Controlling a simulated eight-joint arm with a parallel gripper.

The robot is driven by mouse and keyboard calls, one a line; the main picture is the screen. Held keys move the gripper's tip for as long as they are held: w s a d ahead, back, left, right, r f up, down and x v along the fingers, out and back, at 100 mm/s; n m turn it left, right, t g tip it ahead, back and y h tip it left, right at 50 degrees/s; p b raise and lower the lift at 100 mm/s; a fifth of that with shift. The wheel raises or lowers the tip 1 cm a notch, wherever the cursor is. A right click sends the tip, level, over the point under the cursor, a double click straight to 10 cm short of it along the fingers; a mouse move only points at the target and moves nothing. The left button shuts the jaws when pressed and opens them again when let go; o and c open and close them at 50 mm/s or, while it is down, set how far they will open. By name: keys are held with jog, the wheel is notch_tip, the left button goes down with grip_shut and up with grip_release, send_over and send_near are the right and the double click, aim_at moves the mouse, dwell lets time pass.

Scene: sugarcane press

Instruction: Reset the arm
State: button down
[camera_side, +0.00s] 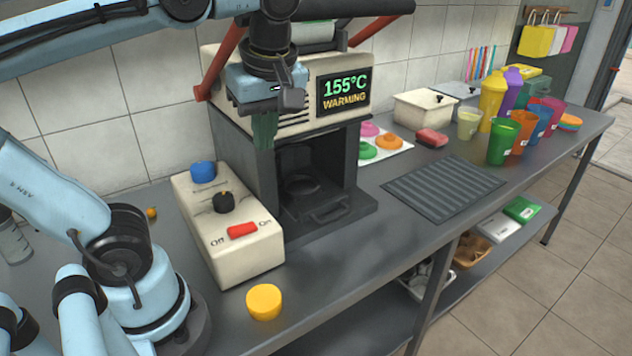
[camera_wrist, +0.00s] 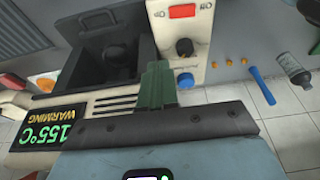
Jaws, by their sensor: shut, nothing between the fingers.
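My gripper (camera_side: 265,128) hangs in front of the upper left of the press (camera_side: 310,90), above the control box, with its green fingers pointing down. The fingers are together and hold nothing. In the wrist view my gripper (camera_wrist: 157,84) shows its green fingers closed, over the press's top edge and beside the control box (camera_wrist: 203,12). The control box (camera_side: 262,258) has a blue button, a black knob and a red switch between Off and On labels.
A yellow cup-like object (camera_side: 264,302) stands near the counter's front edge. A dark ribbed mat (camera_side: 443,187) lies right of the press. Several coloured cups, including a green one (camera_side: 502,142), stand further right. A blue stick (camera_wrist: 262,85) and a bottle (camera_wrist: 293,68) lie beside the control box.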

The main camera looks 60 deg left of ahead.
dwell(0.3)
jog(key=w+d+f+m+t+h, duration=0.1)
jog(key=w+d+f+m+t, duration=0.15)
jog(key=f+m, duration=0.4)
jog(key=n+g+y, duration=0.1)
jog(key=n+g, duration=0.2)
jog(key=n, duration=0.4)
send_near(228, 228)
jog(key=x, duration=0.5)
jog(key=shift+w+a+f, duration=0.15)
jog(key=shift+f, duration=0.55)
dwell(0.5)
